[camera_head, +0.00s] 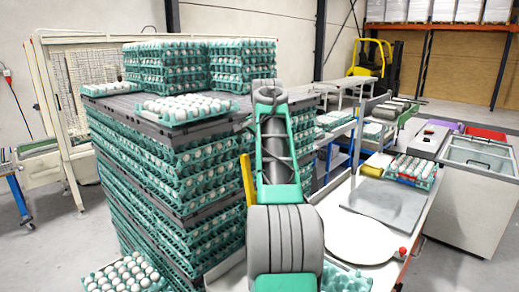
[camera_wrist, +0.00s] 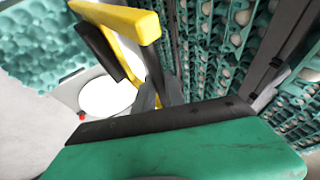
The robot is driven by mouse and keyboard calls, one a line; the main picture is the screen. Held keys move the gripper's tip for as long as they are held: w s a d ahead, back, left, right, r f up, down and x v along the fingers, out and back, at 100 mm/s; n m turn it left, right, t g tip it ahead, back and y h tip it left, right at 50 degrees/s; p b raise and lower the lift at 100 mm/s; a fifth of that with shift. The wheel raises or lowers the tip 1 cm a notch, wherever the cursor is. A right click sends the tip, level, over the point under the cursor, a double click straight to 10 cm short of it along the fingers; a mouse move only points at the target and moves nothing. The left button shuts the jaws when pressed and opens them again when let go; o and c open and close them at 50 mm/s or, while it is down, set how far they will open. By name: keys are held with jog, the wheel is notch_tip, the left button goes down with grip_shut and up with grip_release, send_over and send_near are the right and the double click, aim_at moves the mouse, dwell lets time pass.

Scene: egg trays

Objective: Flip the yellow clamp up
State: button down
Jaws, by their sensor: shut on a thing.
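The yellow clamp (camera_wrist: 130,20) fills the upper left of the wrist view, with its bar close to the camera and tilted across the picture. My gripper (camera_wrist: 148,95) is shut on the yellow clamp; my arm's green and black part hides much of the contact. In the head view a yellow upright bar (camera_head: 248,180), which looks like the same clamp, stands just left of my arm, against the egg stack. My fingertips are hidden behind my arm in the head view.
A tall stack of teal egg trays (camera_head: 165,180) stands left of my arm. A white table (camera_head: 350,232) with a grey plate (camera_head: 387,205) lies to the right. Egg trays (camera_head: 130,275) also sit low at the front left. Open floor (camera_head: 40,255) shows at far left.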

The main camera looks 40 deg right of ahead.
jog(key=shift+w+f, duration=0.1)
jog(key=shift+f, duration=0.55)
jog(key=c, duration=1.8)
grip_release()
jog(key=shift+o, duration=1.4)
jog(key=shift+w, duration=0.5)
jog(key=shift+o, duration=0.6)
jog(key=shift+s+r, duration=0.3)
jog(key=shift+s, duration=0.1)
jog(key=shift+w+r, duration=0.1)
jog(key=shift+w, duration=0.05)
jog(key=v, duration=0.7)
jog(key=shift+s+r, duration=0.25)
jog(key=shift+r, duration=0.05)
